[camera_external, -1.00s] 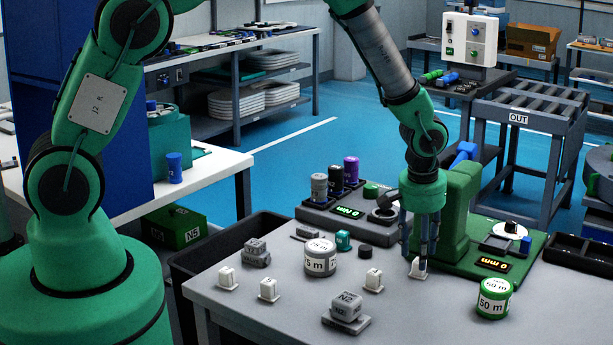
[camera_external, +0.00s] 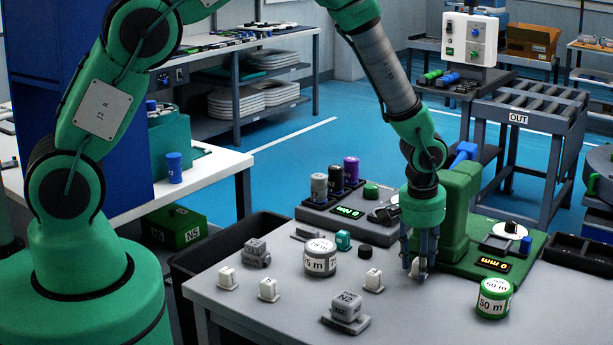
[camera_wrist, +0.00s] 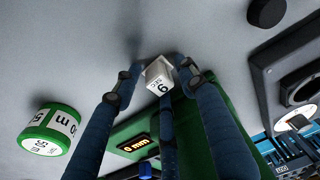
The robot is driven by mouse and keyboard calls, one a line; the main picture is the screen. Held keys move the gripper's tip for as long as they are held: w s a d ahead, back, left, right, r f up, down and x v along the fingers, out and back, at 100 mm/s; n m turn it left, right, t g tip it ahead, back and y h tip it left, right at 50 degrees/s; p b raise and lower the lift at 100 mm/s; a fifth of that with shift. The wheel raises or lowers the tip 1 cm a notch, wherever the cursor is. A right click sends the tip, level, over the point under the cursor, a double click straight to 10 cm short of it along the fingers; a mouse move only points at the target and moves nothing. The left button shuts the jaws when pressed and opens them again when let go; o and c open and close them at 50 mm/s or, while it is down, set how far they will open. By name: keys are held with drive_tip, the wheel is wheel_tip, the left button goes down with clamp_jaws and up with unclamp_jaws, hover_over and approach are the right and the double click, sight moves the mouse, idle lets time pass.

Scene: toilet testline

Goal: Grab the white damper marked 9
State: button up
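The white damper marked 9 (camera_wrist: 160,78) stands among the fingers of my gripper (camera_wrist: 157,72) in the wrist view. Its number faces the camera. In the external view the damper (camera_external: 415,268) is partly hidden by the fingers of my gripper (camera_external: 418,268), which point down around it at the table, just left of the green machine. The fingers look spread, with no clear grip on the damper. Contact cannot be made out.
Other white dampers (camera_external: 228,278) (camera_external: 268,289) (camera_external: 373,280) stand on the grey table. A green 50 m cylinder (camera_external: 494,298) is to the right, a grey cylinder (camera_external: 320,259) to the left. The green machine base (camera_external: 520,256) with its display is close beside my gripper.

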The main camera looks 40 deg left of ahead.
drive_tip(key=c, duration=0.8)
drive_tip(key=shift+r+p, duration=0.75)
drive_tip(key=shift+r, duration=4.25)
drive_tip(key=shift+c, duration=0.3)
